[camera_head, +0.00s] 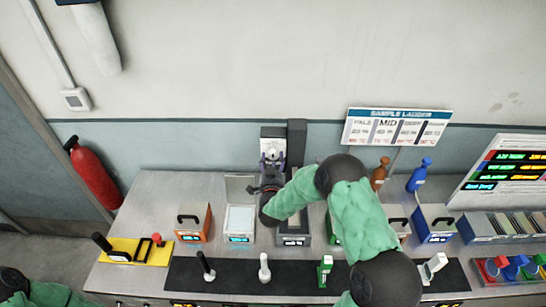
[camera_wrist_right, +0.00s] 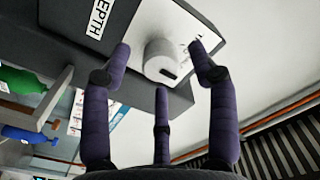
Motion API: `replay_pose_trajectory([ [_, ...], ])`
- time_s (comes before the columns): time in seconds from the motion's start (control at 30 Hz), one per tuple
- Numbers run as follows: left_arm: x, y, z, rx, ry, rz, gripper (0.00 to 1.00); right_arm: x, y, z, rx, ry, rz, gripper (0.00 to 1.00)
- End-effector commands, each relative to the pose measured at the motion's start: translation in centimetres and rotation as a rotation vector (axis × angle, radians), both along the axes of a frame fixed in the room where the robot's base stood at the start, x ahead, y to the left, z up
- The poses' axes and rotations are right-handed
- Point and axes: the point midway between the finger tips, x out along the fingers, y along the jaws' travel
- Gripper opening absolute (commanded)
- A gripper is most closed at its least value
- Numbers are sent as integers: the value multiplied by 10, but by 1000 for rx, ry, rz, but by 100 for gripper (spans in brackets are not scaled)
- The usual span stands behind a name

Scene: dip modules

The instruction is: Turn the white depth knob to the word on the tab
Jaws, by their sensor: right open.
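My left gripper is out of view.
A SAMPLE LADDER sign (camera_head: 398,128) stands behind the bench; MID shows large on it. Brown and blue bottles (camera_head: 419,175) stand right of my arm. A small white tray (camera_head: 240,220) stands left of the machine. The steel bench (camera_head: 160,205) is bare at its back left.

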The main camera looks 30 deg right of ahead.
Motion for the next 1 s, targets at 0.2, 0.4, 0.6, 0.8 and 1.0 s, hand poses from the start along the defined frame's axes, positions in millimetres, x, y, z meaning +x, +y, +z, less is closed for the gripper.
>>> replay_pose_trajectory([
  [0.2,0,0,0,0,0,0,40,-38,24,0,1,1,2,60],
  [0.4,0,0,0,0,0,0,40,-65,40,-1,0,2,1,60],
  [0.6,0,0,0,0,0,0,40,-77,47,0,0,1,0,60],
  [0.8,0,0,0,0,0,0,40,-78,48,-1,1,1,0,60],
  [1.0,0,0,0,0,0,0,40,-78,48,-1,1,1,0,60],
])
